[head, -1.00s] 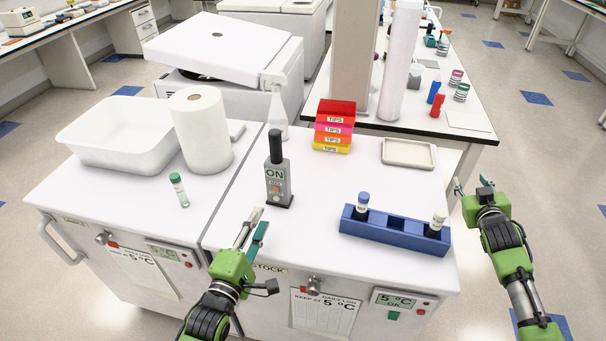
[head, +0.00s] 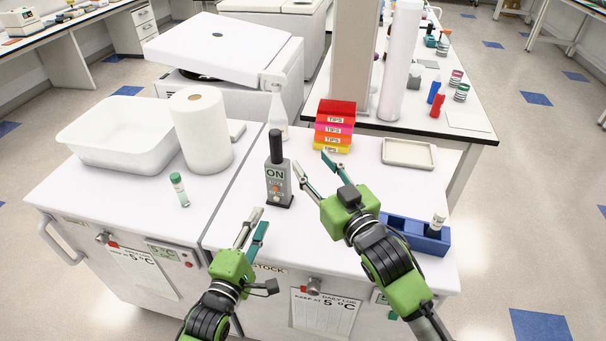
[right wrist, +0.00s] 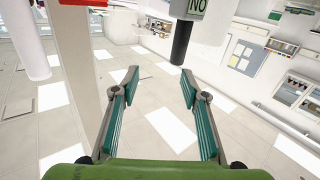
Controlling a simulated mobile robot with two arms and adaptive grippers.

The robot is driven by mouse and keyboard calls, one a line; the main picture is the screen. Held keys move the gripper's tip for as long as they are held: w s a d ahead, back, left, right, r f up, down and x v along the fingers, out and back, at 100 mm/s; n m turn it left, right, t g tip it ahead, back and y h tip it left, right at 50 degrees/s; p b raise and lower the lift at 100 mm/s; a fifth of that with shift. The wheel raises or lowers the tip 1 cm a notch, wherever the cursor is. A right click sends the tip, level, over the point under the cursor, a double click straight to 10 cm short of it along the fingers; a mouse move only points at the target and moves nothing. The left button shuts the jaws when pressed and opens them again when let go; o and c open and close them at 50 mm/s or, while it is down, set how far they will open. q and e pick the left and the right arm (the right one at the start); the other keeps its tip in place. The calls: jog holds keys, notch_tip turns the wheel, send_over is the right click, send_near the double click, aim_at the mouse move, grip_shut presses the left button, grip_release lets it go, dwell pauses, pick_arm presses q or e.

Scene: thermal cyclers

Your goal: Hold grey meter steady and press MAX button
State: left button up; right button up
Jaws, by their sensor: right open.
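The grey meter (head: 278,182) stands upright on the white bench top, with a dark probe on top, a green ON label and small buttons on its front. In the right wrist view the meter (right wrist: 190,8) shows upside down at the top edge, its dark probe hanging between and beyond the fingers. My right gripper (head: 311,159) is open and empty, just right of the meter and apart from it. My left gripper (head: 261,217) is open and empty, low in front of the meter and a little left. The writing by the buttons is too small to read surely.
A blue rack (head: 404,225) with a capped tube is partly hidden behind my right arm. Stacked tip boxes (head: 335,125) stand behind the right gripper.

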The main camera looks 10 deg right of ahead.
aim_at(278, 145)
jog(key=shift+g+y, duration=0.3)
jog(key=shift+y, duration=0.1)
jog(key=w+a, duration=0.2)
jog(key=w, duration=0.1)
jog(key=w+a, duration=0.3)
jog(key=w, duration=0.1)
jog(key=w+a, duration=0.3)
jog(key=w, duration=0.1)
jog(key=shift+a+f, duration=0.1)
jog(key=shift+f, duration=0.2)
grip_shut()
dwell(0.4)
pick_arm(q)
grip_shut()
dwell(1.1)
